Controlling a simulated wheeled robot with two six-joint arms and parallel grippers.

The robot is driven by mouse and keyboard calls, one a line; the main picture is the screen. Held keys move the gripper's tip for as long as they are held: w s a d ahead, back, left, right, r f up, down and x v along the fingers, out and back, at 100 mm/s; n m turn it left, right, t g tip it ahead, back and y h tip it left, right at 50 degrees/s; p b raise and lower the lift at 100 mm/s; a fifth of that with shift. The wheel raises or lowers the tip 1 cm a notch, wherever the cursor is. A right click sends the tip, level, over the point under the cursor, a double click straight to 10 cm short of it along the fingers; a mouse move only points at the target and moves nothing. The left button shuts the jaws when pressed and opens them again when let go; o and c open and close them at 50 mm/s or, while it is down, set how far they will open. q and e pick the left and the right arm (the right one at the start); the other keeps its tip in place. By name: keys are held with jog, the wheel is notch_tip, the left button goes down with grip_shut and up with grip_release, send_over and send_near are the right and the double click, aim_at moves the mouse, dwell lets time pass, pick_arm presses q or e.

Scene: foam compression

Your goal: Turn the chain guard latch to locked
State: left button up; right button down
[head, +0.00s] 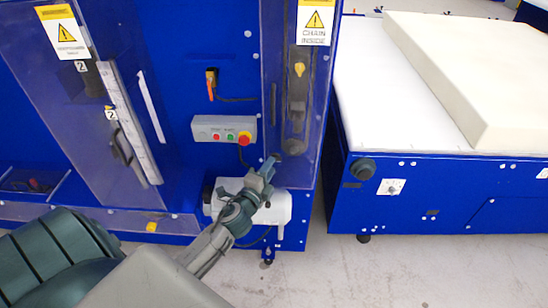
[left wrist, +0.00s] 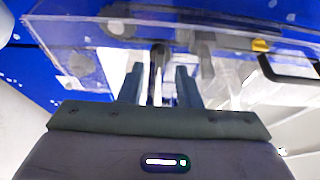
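The chain guard (head: 310,150) is a tall clear panel on the blue machine, with a yellow-and-white warning label (head: 314,22) at its top. My left gripper (head: 271,165) is at the guard's lower left edge. In the left wrist view its two fingers (left wrist: 159,88) are apart. A dark narrow piece (left wrist: 158,62), probably the latch handle, stands between them with gaps visible on both sides. Its contact with the fingers and its exact turn are hard to tell. In the head view the gripper largely hides this spot. My right gripper is not in view.
A grey control box (head: 224,129) with buttons and a red emergency stop sits above and left of the gripper. A white motor housing (head: 270,207) is below it. A blue conveyor table (head: 425,190) carrying a foam block (head: 470,75) stands at right.

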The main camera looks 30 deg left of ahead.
pick_arm(q)
jog(key=w, duration=0.3)
jog(key=shift+a+p, duration=0.3)
jog(key=shift+a, duration=0.05)
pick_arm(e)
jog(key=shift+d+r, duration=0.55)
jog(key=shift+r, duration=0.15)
pick_arm(q)
jog(key=shift+c, duration=0.4)
